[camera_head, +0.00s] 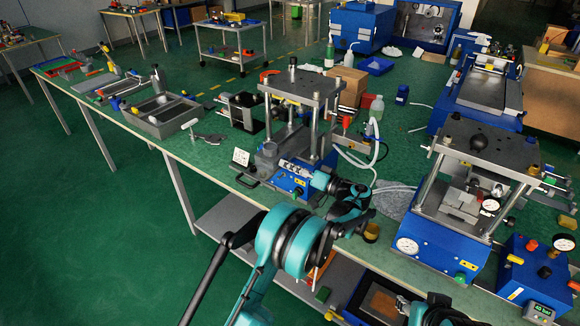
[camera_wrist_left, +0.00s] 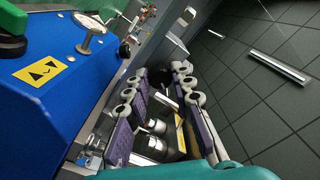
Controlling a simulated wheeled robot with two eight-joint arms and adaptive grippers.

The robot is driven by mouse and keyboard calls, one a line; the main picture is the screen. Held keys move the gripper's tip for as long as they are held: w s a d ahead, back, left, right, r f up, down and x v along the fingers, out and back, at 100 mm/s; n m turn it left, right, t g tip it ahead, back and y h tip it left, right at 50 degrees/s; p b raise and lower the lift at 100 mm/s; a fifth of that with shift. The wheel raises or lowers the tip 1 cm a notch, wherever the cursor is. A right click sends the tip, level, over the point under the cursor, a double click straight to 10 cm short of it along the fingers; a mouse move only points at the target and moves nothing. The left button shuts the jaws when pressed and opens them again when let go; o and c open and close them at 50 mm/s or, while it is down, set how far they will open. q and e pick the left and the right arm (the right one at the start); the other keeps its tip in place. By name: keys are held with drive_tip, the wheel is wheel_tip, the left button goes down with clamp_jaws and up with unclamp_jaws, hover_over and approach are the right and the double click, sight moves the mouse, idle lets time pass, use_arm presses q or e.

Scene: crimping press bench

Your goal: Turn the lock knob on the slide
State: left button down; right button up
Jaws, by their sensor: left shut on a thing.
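The press (camera_head: 292,95) with its steel columns and blue base stands at the middle of the bench. My left arm reaches to its front, and my left gripper (camera_head: 291,166) is at the slide's front, above the blue base. In the left wrist view my left gripper (camera_wrist_left: 160,95) has its purple-padded fingers on both sides of a dark round knob (camera_wrist_left: 160,77). It is shut on this knob, which is partly hidden by the fingers. In the head view the gripper hides the knob. Part of my right gripper (camera_head: 405,304) shows at the bottom edge; its fingers are unclear.
A second press (camera_head: 478,150) with a blue base stands at the right. A grey tray (camera_head: 160,128) lies at the left. The blue press side (camera_wrist_left: 45,60) is close beside my left gripper.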

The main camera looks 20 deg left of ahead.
use_arm(q)
drive_tip(key=shift+f, duration=0.1)
drive_tip(key=c, duration=1.3)
unclamp_jaws()
drive_tip(key=v, duration=1.2)
